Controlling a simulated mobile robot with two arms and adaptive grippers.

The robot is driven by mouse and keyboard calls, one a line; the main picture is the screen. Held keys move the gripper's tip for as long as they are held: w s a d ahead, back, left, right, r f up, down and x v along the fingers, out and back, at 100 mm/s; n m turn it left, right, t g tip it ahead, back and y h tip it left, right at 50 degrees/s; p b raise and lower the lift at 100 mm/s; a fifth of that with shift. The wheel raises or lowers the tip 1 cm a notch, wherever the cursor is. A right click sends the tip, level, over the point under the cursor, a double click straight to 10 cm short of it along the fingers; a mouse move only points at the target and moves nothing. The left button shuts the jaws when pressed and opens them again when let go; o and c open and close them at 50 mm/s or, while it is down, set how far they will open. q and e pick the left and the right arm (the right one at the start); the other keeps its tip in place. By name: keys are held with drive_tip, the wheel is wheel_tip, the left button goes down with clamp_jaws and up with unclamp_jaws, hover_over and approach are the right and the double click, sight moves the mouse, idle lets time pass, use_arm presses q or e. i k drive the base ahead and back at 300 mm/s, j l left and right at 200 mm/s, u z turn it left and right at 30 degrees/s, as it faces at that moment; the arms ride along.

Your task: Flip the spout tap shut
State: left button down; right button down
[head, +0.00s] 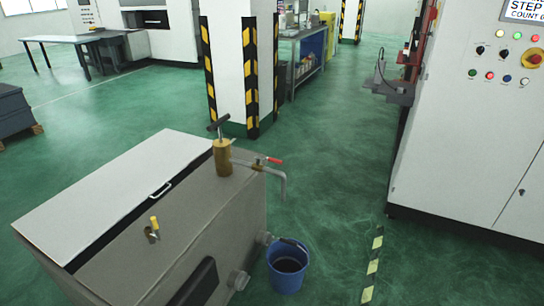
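The spout tap has a small red lever (274,160) and sits on a thin metal spout (283,185) in the head view. The lever points roughly along the spout's horizontal run, slightly raised. The spout comes from a brass hand pump (222,158) with a dark T-handle, standing on a grey tank (205,225). The spout's end bends down on the right, above and beyond the tank's edge. I cannot make out any liquid running from it. Neither of my grippers shows in the head view.
A blue bucket (287,272) with dark contents stands on the floor right of the tank. A yellow-topped fitting (154,226) rises from the tank top beside a pale lid (115,190). A white machine cabinet (465,130) stands right.

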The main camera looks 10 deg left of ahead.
sight(269, 160)
drive_tip(key=i+l+u, duration=0.2)
drive_tip(key=i, duration=0.3)
drive_tip(key=i+l+u, duration=0.15)
drive_tip(key=i+l, duration=0.2)
drive_tip(key=i, duration=0.2)
drive_tip(key=i+l+u, duration=0.2)
drive_tip(key=i+l, duration=0.15)
drive_tip(key=i, duration=0.1)
